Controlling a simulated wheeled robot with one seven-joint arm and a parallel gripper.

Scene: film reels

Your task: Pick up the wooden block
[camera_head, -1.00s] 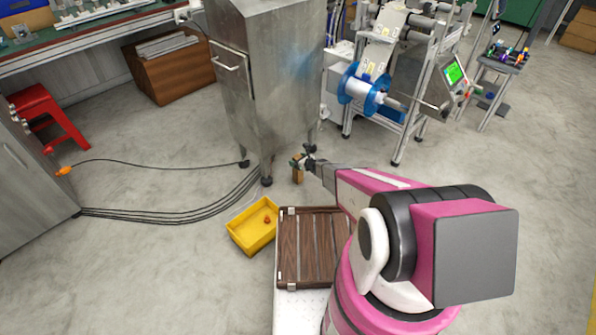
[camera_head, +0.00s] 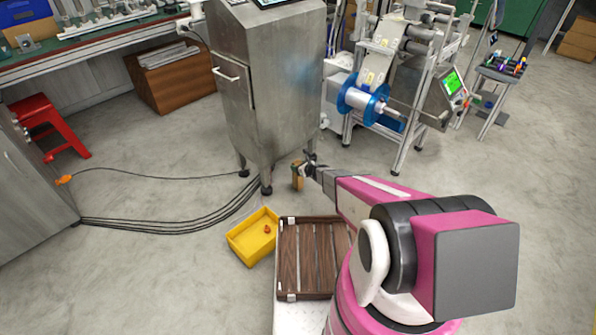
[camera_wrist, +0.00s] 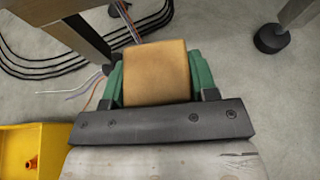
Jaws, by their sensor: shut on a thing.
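The wooden block (camera_wrist: 155,72) is a light tan, squared piece. In the wrist view it sits between the two green fingers of my gripper (camera_wrist: 155,85), which touch its left and right sides. In the head view the block (camera_head: 297,182) hangs upright below my gripper (camera_head: 303,164), near the foot of the steel cabinet. My gripper is shut on it. The block's lower end and the floor directly beneath it are hard to make out.
A yellow bin (camera_head: 252,237) with a small orange-red item stands beside a dark slatted wooden tray (camera_head: 290,288). The steel cabinet (camera_head: 270,90) is close behind the gripper. Black cables (camera_head: 160,226) run along the floor at left. Open floor lies to the right.

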